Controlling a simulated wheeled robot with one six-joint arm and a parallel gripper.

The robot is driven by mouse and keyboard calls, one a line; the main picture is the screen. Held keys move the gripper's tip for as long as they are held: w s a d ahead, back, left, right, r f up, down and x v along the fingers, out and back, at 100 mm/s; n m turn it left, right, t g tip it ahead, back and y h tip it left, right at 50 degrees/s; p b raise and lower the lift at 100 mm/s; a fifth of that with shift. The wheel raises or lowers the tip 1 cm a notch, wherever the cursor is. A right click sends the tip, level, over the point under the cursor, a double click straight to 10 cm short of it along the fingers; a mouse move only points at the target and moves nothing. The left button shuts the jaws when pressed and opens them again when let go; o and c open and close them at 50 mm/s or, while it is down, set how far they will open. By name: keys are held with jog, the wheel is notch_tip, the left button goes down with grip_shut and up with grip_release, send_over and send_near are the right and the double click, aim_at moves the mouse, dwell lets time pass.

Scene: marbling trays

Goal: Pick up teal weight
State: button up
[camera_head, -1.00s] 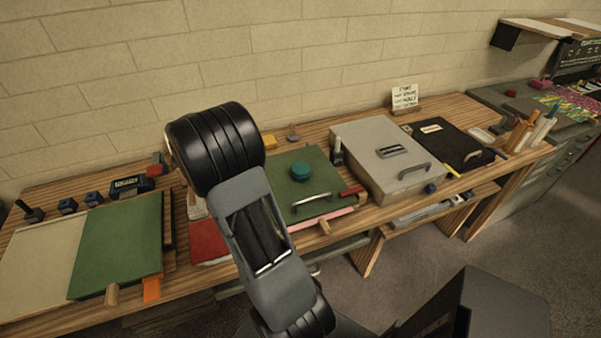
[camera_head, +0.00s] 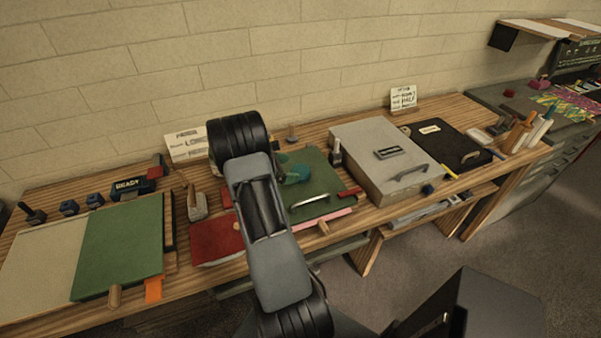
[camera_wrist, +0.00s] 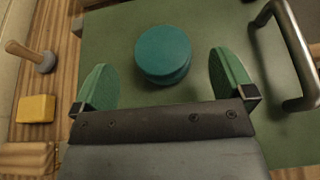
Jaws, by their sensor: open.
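The teal weight (camera_wrist: 163,53) is a round, stubby piece standing on a green lid (camera_wrist: 215,22) with a metal handle. In the wrist view it sits between and just beyond the tips of my gripper (camera_wrist: 164,80). The green-padded fingers are spread wide and do not touch it. In the head view the teal weight (camera_head: 296,174) shows just right of my arm, partly hidden by it. The green lid (camera_head: 325,182) lies around it, with its handle (camera_head: 311,201) at the front edge.
A yellow block (camera_wrist: 36,108) and a wooden-handled tool (camera_wrist: 32,57) lie left of the lid in the wrist view. The lid's metal handle (camera_wrist: 290,55) rises close to the right finger. A grey case (camera_head: 370,150) stands right of the green lid.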

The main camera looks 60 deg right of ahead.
aim_at(300, 169)
jog(key=shift+f+p+x, duration=0.2)
jog(key=shift+p+x, duration=0.75)
jog(key=shift+x, duration=1.7)
jog(key=shift+a, duration=0.15)
jog(key=shift+r, duration=0.1)
jog(key=c, duration=1.4)
